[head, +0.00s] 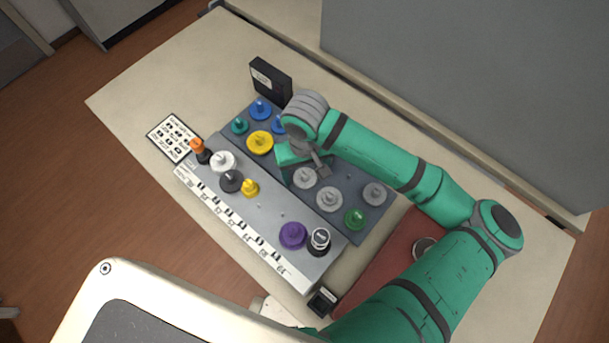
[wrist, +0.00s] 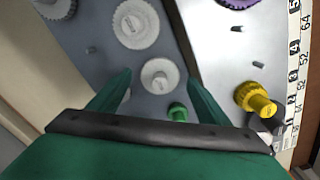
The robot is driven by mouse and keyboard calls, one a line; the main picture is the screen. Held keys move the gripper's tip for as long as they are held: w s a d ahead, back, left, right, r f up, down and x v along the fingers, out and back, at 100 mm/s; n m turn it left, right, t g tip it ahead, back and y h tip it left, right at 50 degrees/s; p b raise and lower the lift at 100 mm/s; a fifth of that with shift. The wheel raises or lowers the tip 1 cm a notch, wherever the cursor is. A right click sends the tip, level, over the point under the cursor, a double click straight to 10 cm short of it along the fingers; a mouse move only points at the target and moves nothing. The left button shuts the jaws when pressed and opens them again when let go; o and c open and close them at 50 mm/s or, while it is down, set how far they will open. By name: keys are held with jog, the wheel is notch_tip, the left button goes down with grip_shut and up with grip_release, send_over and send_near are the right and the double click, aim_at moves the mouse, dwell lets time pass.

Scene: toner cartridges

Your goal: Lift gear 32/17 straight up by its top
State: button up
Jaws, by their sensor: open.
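Several grey gears stand on pegs on the dark grey board. I cannot read a 32/17 label on any of them. In the wrist view a light grey gear (wrist: 160,66) with a raised top lies between the two fingers of my open gripper (wrist: 158,78). It also shows in the head view (head: 304,178), beside my gripper (head: 292,174). The fingers appear above it, and I cannot tell the height or any contact. A larger grey gear (wrist: 133,24) is just beyond it. A small green part (wrist: 178,112) sits close to the right finger.
A pale numbered board (head: 270,212) holds a yellow gear (head: 250,187), a purple gear (head: 293,235) and others. The dark board (head: 345,228) also holds blue, yellow and green (head: 355,218) gears. A black box (head: 271,80) stands behind. A red mat (head: 385,260) lies at the right.

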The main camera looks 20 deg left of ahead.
jog(key=shift+f, duration=0.7)
jog(key=c, duration=1.1)
jog(key=shift+r, duration=0.1)
